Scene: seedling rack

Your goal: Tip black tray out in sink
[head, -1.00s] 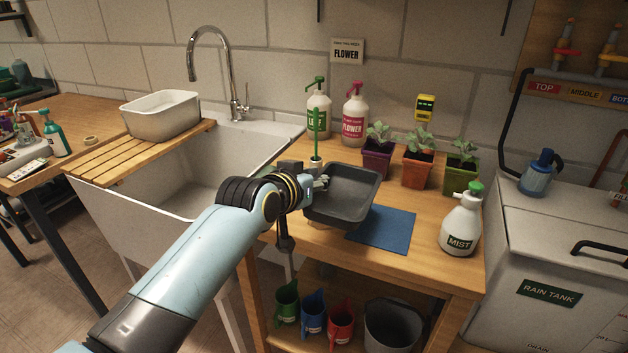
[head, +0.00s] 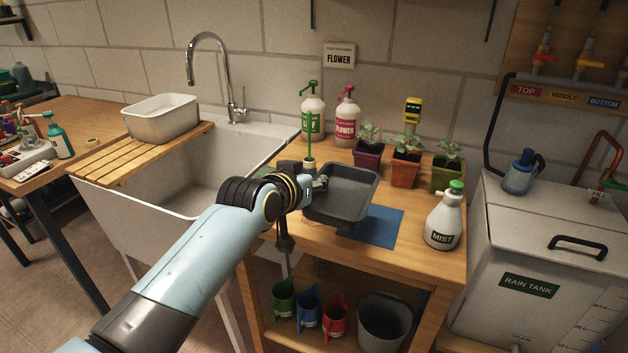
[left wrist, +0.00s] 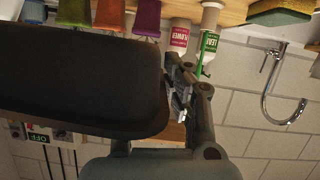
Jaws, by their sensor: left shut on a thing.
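The black tray (head: 345,212) is held by its left edge in my left gripper (head: 318,184), which is shut on it. The tray is over the left part of the wooden bench, above the blue mat (head: 384,228), and looks close to level. In the left wrist view the tray (left wrist: 80,90) fills the left side, with the gripper (left wrist: 180,95) at its edge. I cannot see anything in the tray. The white sink (head: 185,205) is left of the bench, with its basin open. My right gripper is not in view.
A slatted board (head: 140,160) with a white basin (head: 162,118) lies across the sink's left side. A tall tap (head: 208,60) stands behind. The sink's right half is clear.

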